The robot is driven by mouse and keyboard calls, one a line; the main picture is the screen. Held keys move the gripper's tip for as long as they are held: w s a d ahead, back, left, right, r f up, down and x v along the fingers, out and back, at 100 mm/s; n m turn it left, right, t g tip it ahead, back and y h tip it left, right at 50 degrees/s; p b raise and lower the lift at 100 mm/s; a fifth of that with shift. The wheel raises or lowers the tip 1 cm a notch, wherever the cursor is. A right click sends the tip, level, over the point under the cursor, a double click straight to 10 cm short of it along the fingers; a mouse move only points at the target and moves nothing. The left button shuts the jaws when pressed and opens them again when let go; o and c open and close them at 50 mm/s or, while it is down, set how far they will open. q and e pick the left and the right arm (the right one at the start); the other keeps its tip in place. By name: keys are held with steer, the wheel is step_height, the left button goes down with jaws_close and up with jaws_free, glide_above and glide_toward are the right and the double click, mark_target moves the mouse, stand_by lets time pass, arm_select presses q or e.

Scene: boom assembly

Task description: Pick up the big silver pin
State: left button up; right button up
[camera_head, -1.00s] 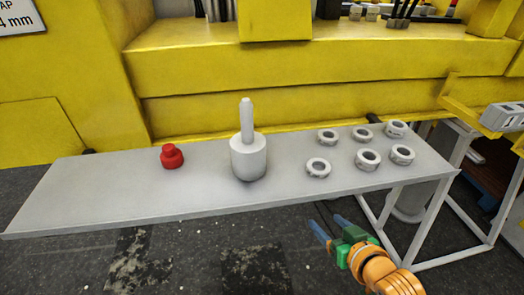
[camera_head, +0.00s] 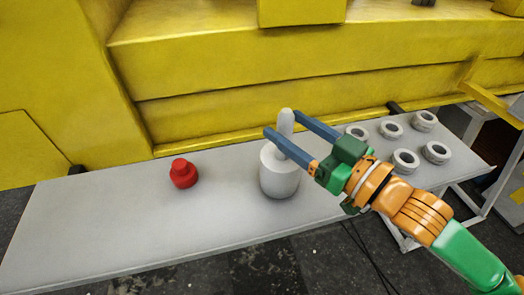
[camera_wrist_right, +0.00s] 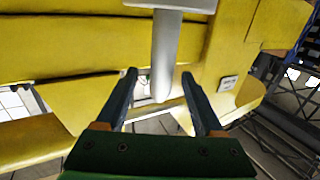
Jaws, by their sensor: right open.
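The big silver pin (camera_head: 279,178) stands upright on the grey table, with a wide round base and a thin shaft (camera_head: 286,121) pointing up. My right gripper (camera_head: 283,123) is open, its two blue fingers reaching in from the right on either side of the shaft. In the right wrist view the shaft (camera_wrist_right: 165,50) shows between the two open fingers (camera_wrist_right: 159,73), with a visible gap on each side. I see no contact. My left gripper is not in view.
A red knob-like part (camera_head: 183,173) sits on the table (camera_head: 110,220) left of the pin. Several grey rings (camera_head: 405,161) lie at the right, partly behind my right arm. A yellow machine body (camera_head: 220,65) rises behind the table. The table's left part is clear.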

mark_target(269, 145)
steer(key=w+a+r+p, duration=0.1)
steer(key=p, duration=0.1)
steer(key=shift+w+a+r+p, duration=0.25)
steer(key=shift+w+a+p, duration=0.05)
steer(key=shift+a+p, duration=0.05)
steer(key=shift+w+a+f, duration=0.35)
steer(key=shift+w+a, duration=0.4)
steer(key=shift+a, duration=0.05)
steer(key=shift+w+a+f, duration=0.15)
steer(key=shift+w+a, duration=0.05)
steer(key=shift+s+d, duration=0.2)
steer(key=shift+d, duration=0.05)
steer(key=c, duration=1.1)
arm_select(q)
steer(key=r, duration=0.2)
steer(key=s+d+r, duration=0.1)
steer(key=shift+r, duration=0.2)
arm_select(e)
steer(key=shift+r, duration=0.2)
